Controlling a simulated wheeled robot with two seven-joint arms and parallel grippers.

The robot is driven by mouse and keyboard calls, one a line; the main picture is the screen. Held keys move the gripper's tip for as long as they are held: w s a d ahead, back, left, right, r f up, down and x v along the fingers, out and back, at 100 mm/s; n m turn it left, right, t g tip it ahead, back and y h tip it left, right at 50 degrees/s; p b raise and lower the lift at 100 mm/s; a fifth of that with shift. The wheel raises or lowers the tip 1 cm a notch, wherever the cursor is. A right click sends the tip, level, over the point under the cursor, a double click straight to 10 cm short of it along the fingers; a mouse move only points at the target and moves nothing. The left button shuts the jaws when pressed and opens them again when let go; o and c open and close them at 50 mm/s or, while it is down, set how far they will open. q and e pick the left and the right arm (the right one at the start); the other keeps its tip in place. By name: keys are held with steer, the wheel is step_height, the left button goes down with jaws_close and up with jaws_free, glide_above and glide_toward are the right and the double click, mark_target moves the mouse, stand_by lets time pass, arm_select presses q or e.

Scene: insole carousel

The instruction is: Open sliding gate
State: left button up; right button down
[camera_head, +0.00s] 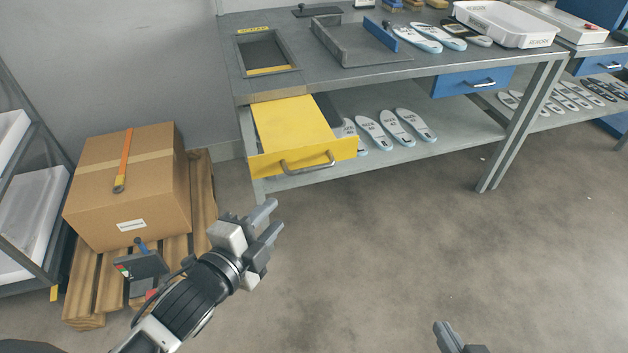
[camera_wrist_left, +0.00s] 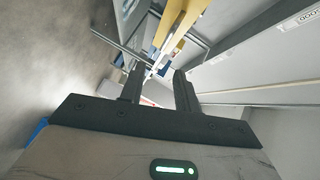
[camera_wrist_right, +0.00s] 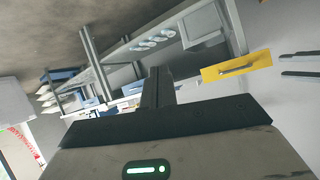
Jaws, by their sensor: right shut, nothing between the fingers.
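The yellow sliding gate (camera_head: 290,118) sticks out from under the left end of the grey workbench, with a grey bar handle (camera_head: 307,164) on its front. It also shows in the right wrist view (camera_wrist_right: 222,73) and partly in the left wrist view (camera_wrist_left: 177,24). My left gripper (camera_head: 272,217) is open and empty, in front of and below the handle, apart from it. Its two fingers stand apart in the left wrist view (camera_wrist_left: 159,78). My right gripper (camera_head: 455,337) is at the bottom edge, well away from the gate. Its fingers are together and empty in the right wrist view (camera_wrist_right: 157,73).
The bench top (camera_head: 300,22) has a rectangular framed opening (camera_head: 264,52) above the gate. Insoles lie on the shelf below, beside the gate. A cardboard box (camera_head: 130,190) on a wooden pallet (camera_head: 205,200) stands at the left. The floor (camera_head: 390,240) in front is clear.

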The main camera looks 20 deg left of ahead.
mark_target(312, 170)
arm_select(q)
steer(key=shift+m, duration=0.8)
steer(key=x, duration=0.5)
steer(key=r+x, duration=0.1)
steer(key=x, duration=0.5)
steer(key=b+x, duration=0.1)
steer(key=x, duration=0.4)
steer(key=shift+w+r, duration=0.1)
steer(key=shift+w, duration=0.25)
steer(key=shift+s+d, duration=0.1)
jaws_close()
